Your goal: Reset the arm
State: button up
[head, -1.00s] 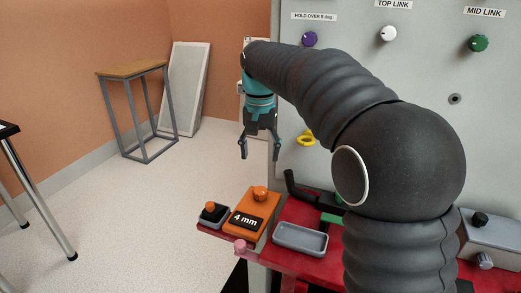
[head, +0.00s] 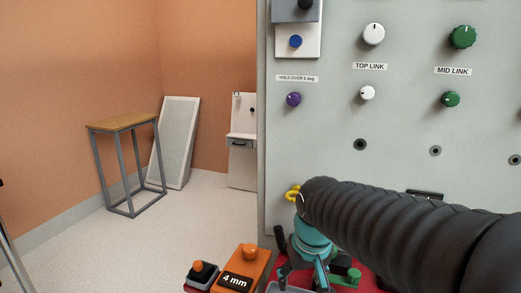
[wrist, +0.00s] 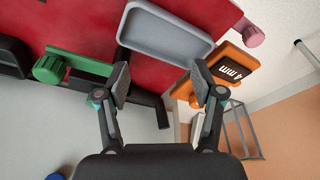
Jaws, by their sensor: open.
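My arm reaches over the red bench in the head view. My gripper (head: 305,275) hangs from its teal wrist, low at the bottom of the picture and partly cut off. In the wrist view my gripper (wrist: 160,82) is open, with its two fingers wide apart and nothing between them. A grey tray (wrist: 165,35) lies on the red bench top beyond the fingertips. The orange 4 mm block (wrist: 232,62) is to the right of the fingers, and a green part with a round knob (wrist: 80,68) is to the left. The 4 mm block (head: 243,270) also shows in the head view.
A grey panel (head: 400,140) with several knobs rises behind the bench. A yellow ring (head: 293,194) is on its lower left. A small box with an orange knob (head: 200,274) sits left of the block. A wooden-topped stand (head: 122,124) is at the left; the floor between is clear.

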jog(key=s+d+m+t, duration=0.2)
jog(key=s+d, duration=0.5)
jog(key=s, duration=0.5)
jog(key=shift+d+r+t+h, duration=0.2)
jog(key=shift+r+t+h, duration=0.1)
jog(key=shift+t, duration=0.1)
jog(key=shift+s, duration=0.1)
dwell(1.0)
